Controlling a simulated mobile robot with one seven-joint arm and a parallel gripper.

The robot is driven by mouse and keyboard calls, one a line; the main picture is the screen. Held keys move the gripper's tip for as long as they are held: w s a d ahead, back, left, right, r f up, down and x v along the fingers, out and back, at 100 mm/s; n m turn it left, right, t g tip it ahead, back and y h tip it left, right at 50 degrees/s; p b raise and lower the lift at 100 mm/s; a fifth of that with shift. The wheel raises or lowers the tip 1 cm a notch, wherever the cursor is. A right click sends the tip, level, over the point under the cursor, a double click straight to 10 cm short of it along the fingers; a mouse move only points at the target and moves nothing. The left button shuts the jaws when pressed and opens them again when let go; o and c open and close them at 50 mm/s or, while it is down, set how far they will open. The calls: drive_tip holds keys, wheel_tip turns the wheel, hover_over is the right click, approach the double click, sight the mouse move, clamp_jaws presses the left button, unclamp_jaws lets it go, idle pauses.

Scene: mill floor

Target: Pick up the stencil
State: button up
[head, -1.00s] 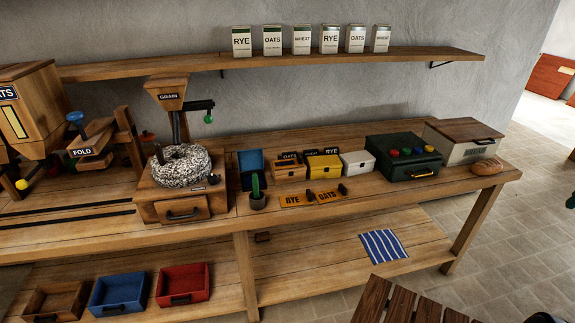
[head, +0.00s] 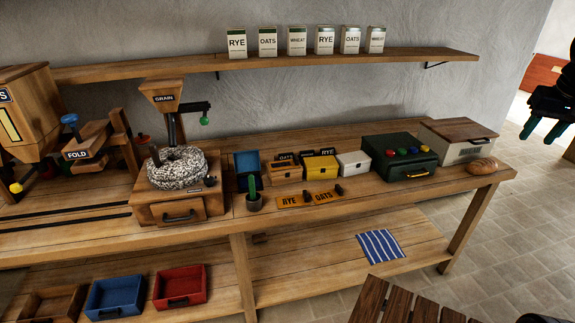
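Two flat yellow-orange plates that look like stencils lie side by side on the bench, one marked RYE (head: 289,202) and one marked OATS (head: 323,197). Each has a small dark knob or handle at its right. More dark plates lettered OATS and RYE show at the small boxes behind; I cannot tell whether they are stencils too. My gripper (head: 543,131) is at the far right, high over the floor and well away from the plates. Its two teal fingers are spread apart with nothing between them.
Behind are a wooden box (head: 285,172), a yellow box (head: 322,173) and a white box (head: 354,165). A green case (head: 402,172) and a bread loaf (head: 482,165) are to the right. A slatted wooden top (head: 405,305) is in front.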

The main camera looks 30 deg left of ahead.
drive_tip(key=w+a+n+g, duration=0.1)
drive_tip(key=w+a+n, duration=0.1)
drive_tip(key=w+a, duration=0.75)
drive_tip(key=w+a+n+g, duration=0.1)
drive_tip(key=w+a, duration=0.4)
drive_tip(key=a, duration=1)
drive_tip(key=n+g, duration=0.2)
drive_tip(key=n, duration=0.2)
hover_over(296, 157)
wheel_tip(296, 157, down, 23)
drive_tip(key=shift+h, duration=0.3)
wheel_tip(296, 157, down, 10)
drive_tip(key=shift+s+d+r, duration=0.1)
drive_tip(key=shift+d+r, duration=0.05)
drive_tip(key=shift+r, duration=0.05)
drive_tip(key=shift+c, duration=0.4)
clamp_jaws()
